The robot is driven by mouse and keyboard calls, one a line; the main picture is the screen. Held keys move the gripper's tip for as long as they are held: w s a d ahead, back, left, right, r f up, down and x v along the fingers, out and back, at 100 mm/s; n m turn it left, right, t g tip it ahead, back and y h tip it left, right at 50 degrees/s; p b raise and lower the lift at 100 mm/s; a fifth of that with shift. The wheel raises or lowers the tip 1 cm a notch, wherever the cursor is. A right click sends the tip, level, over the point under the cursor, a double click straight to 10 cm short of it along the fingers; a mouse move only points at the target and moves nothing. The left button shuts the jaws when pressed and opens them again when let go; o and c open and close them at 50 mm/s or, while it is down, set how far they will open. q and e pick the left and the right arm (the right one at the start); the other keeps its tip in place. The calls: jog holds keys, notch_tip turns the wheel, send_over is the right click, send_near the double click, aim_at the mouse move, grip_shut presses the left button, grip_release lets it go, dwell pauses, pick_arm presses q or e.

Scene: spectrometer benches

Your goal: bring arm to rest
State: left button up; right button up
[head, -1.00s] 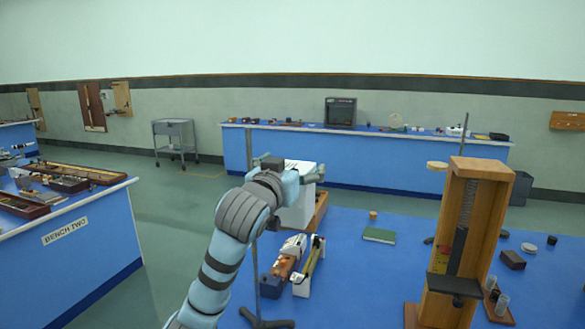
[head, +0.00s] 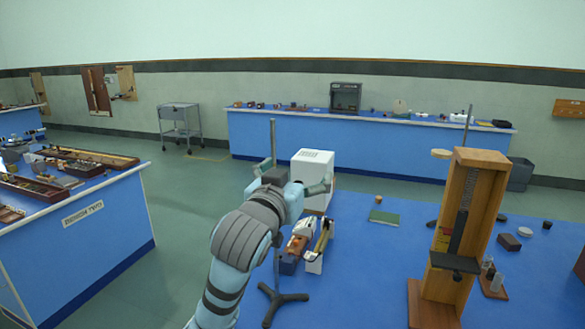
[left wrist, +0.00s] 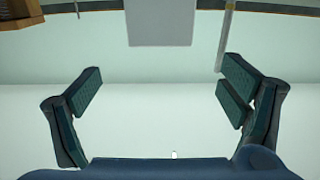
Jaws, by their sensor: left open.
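My left arm reaches up from the bottom of the head view, over the near edge of the blue bench (head: 375,270). Its gripper (head: 291,175) is open, with its fingers spread in front of a white box (head: 318,160). In the left wrist view the left gripper (left wrist: 162,80) shows two dark fingers wide apart with nothing between them. My right gripper is in neither view.
A stand with a tripod foot (head: 278,297) and an orange-and-white instrument (head: 299,245) are close to the arm. A tall wooden apparatus (head: 466,215) stands at right. Bench two (head: 95,235) is at left, with open floor (head: 190,200) between.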

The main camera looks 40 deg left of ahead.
pick_arm(q)
jog(key=s+d+f+m+g+h, duration=0.1)
jog(key=s+d+f+g, duration=0.1)
jog(key=f, duration=0.8)
jog(key=s+d+f+m+g+h, duration=0.1)
jog(key=s+f+g, duration=0.1)
jog(key=f, duration=0.7)
jog(key=s+d+f+m+g+h, duration=0.1)
jog(key=s+d+f+g, duration=0.15)
jog(key=f, duration=0.75)
jog(key=s+d+f+m+g+h, duration=0.1)
jog(key=s+d+f+g, duration=0.15)
jog(key=s+f, duration=0.7)
jog(key=s+d+f+g, duration=0.2)
jog(key=s+f+g, duration=0.2)
jog(key=s+f, duration=0.55)
jog(key=s+a+f+g, duration=0.1)
jog(key=s+f, duration=0.1)
jog(key=f, duration=0.6)
jog(key=s+a+f+g, duration=0.1)
jog(key=s+f, duration=0.1)
jog(key=f, duration=0.7)
jog(key=s+a+f+g, duration=0.1)
jog(key=s+f, duration=1.2)
jog(key=s, duration=0.1)
jog(key=shift+s, duration=0.2)
